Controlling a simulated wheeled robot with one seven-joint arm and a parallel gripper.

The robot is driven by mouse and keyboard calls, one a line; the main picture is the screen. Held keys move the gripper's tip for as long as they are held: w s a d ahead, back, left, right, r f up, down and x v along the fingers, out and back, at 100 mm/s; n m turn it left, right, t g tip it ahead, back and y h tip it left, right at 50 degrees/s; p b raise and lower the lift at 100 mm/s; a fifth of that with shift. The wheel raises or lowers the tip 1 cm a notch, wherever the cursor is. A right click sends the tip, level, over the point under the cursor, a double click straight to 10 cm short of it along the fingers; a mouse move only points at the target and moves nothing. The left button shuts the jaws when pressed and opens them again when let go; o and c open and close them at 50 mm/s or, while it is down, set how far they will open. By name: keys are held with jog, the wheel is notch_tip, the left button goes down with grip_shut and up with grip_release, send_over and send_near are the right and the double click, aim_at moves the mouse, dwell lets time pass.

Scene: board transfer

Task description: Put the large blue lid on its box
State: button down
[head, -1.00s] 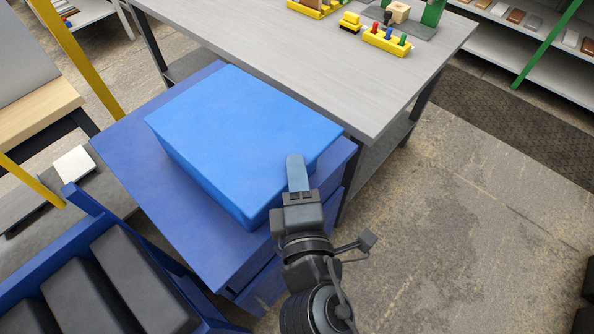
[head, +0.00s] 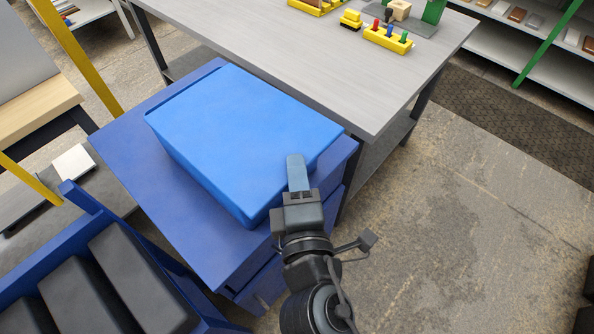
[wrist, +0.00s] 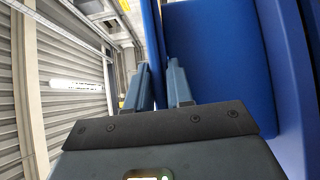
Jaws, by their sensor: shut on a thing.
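The large blue lid (head: 245,118) is the flat, bright blue top over the blue cabinet, and its near right edge is at my gripper. My gripper (head: 297,172) is shut on that edge, with one finger lying over the top face. In the wrist view, my gripper (wrist: 161,88) has its two fingers on either side of the lid (wrist: 153,35), which shows almost edge-on. A broad blue face, apparently the box (wrist: 215,55), lies beyond the right finger. In the head view I cannot make out a seam between lid and box, so I cannot tell whether they touch.
The blue cabinet (head: 125,145) bears the box. A grey table (head: 330,65) with small coloured toys stands close behind it. A blue rack with black bins (head: 140,275) is at the lower left. Open floor (head: 460,230) lies to the right.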

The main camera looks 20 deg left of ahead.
jog(key=c, duration=0.9)
grip_release()
jog(key=shift+s, duration=0.1)
jog(key=shift+b+v, duration=0.95)
jog(key=shift+v, duration=2.9)
jog(key=shift+f, duration=0.1)
